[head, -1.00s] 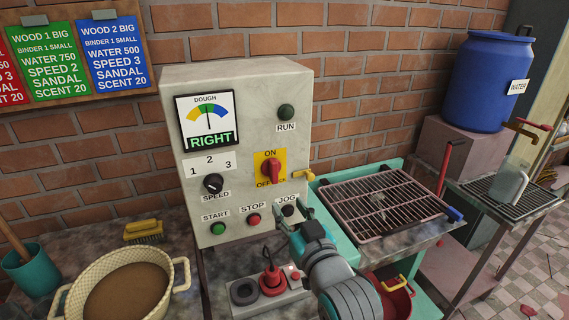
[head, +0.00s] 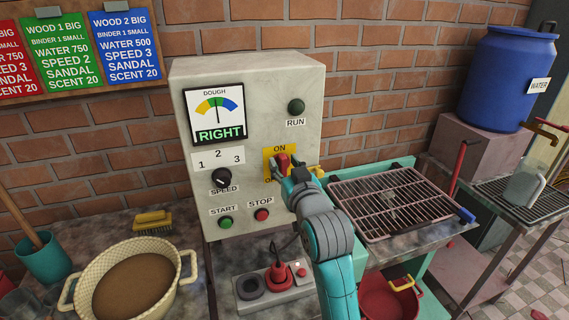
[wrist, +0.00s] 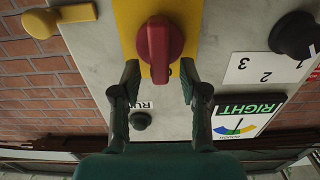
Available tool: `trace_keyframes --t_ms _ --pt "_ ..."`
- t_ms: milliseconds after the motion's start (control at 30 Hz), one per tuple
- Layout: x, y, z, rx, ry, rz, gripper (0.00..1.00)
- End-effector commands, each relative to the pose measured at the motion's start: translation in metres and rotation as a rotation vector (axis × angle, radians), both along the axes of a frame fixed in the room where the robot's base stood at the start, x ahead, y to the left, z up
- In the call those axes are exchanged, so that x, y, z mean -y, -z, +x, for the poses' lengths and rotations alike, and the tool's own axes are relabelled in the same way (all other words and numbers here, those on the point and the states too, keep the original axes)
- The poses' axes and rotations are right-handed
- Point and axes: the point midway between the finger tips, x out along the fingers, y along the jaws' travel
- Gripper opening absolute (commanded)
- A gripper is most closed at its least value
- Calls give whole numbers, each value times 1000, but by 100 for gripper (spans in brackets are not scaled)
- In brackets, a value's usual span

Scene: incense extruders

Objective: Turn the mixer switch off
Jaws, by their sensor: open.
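The mixer switch (head: 283,161) is a red knob on a yellow ON/OFF plate (head: 269,153) on the front of the grey control box. The knob stands about upright on its plate; my gripper partly covers the plate's OFF end. In the upside-down wrist view the red knob (wrist: 160,42) is at top centre. My gripper (head: 289,168) is in front of the switch, and its jaws (wrist: 160,70) are open. In the wrist view one finger is on each side of the knob's near end; I cannot tell whether they touch it.
The box (head: 250,86) also carries a speed dial (head: 221,178), a green start button (head: 225,223), a red stop button (head: 262,215) and a run lamp (head: 296,106). A yellow lever (wrist: 60,19) sticks out beside the switch. A grill rack (head: 390,200) stands right, a dough pot (head: 130,280) left.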

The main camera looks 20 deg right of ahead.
Motion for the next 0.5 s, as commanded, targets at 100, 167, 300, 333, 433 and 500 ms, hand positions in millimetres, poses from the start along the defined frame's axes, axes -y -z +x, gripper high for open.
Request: trace_keyframes --t_ms 100,167,300,333,433,500 --pt "0 0 6 0 0 0 44" --pt "0 0 8 -1 0 0 44" --pt "0 0 8 0 0 0 44" --pt "0 0 8 0 0 0 44" --pt "0 0 8 0 0 0 36" --pt "0 0 8 0 0 0 19"
